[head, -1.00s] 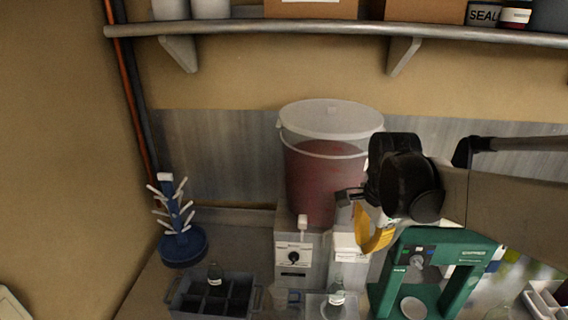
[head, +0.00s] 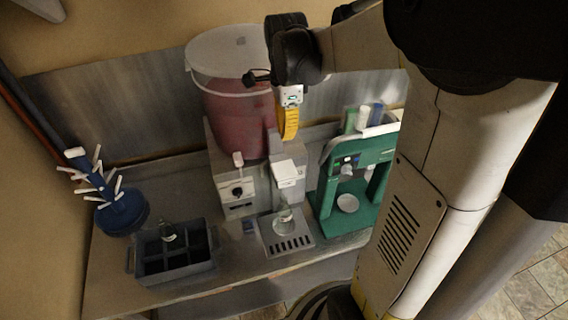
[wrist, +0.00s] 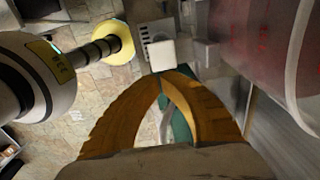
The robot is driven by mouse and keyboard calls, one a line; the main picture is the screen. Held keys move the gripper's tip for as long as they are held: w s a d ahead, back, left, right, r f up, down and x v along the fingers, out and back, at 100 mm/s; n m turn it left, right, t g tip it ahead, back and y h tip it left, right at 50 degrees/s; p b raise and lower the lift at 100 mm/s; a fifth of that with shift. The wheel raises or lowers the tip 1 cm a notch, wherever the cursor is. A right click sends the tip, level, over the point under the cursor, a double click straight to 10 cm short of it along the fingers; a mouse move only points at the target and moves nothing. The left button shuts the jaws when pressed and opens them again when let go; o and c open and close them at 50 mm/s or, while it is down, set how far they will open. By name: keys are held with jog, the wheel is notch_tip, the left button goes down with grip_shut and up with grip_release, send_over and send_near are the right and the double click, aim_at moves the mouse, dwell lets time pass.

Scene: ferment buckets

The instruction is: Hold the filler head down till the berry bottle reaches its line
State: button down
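The white filler head (head: 287,173) stands at the front of the white filler unit (head: 236,190). A clear bottle (head: 284,217) stands upright on the slotted drip tray beneath it; its fill level and line are too small to tell. My gripper (head: 289,137) points down above the filler head, with a visible gap between them. In the wrist view, its orange fingers (wrist: 174,72) meet at the tips with nothing between them. The white block of the filler head (wrist: 162,55) shows just beyond the tips. The lidded bucket of red liquid (head: 238,110) stands behind, on the filler unit.
A green capping machine (head: 330,210) stands right of the filler. A dark divided crate (head: 152,267) holding a bottle (head: 168,232) and a blue drying rack (head: 122,212) stand to the left. The bucket wall is close beside my gripper in the wrist view (wrist: 270,50).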

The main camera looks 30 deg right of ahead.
aim_at(285, 170)
notch_tip(285, 170, down, 13)
jog(key=shift+f+p, duration=0.1)
jog(key=shift+p, duration=0.6)
notch_tip(285, 170, down, 9)
jog(key=b, duration=0.9)
jog(key=shift+f, duration=0.15)
dwell(5.3)
